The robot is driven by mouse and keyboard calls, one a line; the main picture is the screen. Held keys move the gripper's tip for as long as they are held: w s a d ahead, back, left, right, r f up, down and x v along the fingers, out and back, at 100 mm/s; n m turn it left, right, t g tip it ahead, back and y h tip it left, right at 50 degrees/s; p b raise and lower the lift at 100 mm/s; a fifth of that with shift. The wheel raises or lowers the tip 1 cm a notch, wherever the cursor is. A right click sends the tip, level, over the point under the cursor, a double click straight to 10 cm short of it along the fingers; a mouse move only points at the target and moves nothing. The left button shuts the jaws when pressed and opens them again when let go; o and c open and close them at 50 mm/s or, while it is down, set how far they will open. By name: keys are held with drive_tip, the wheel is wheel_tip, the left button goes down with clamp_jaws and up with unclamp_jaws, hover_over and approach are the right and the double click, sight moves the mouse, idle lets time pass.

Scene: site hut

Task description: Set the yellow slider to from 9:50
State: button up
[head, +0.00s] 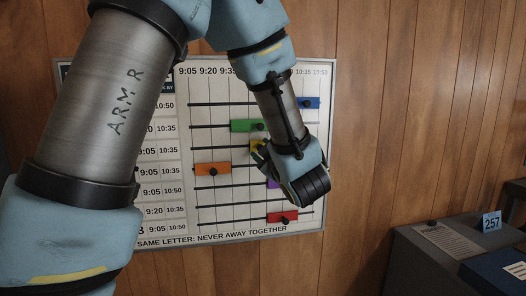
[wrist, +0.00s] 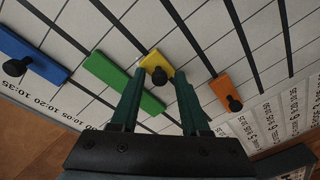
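The yellow slider (head: 255,146) sits on its black rail on the wall board (head: 230,239), between the rows of the green and orange sliders. In the head view my gripper and wrist hide most of it. In the wrist view the yellow slider (wrist: 153,58) shows with its black knob (wrist: 159,76). My gripper (wrist: 162,72) is open, with one green finger on each side of the knob. Gaps show between knob and fingers. Time headings run along the board's top; my arm hides those between 9:35 and 10:35, including 9:50.
A green slider (head: 242,126) and an orange slider (head: 212,170) are close to the yellow one. Blue (head: 309,103), purple (head: 272,184) and red (head: 283,217) sliders are on other rails. A grey cabinet (head: 410,262) with a 257 card (head: 491,223) stands at lower right.

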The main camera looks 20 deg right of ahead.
drive_tip(key=shift+o, duration=0.4)
drive_tip(key=shift+s, duration=0.1)
drive_tip(key=s+b, duration=0.3)
drive_tip(key=s, duration=0.7)
drive_tip(key=shift+s, duration=0.3)
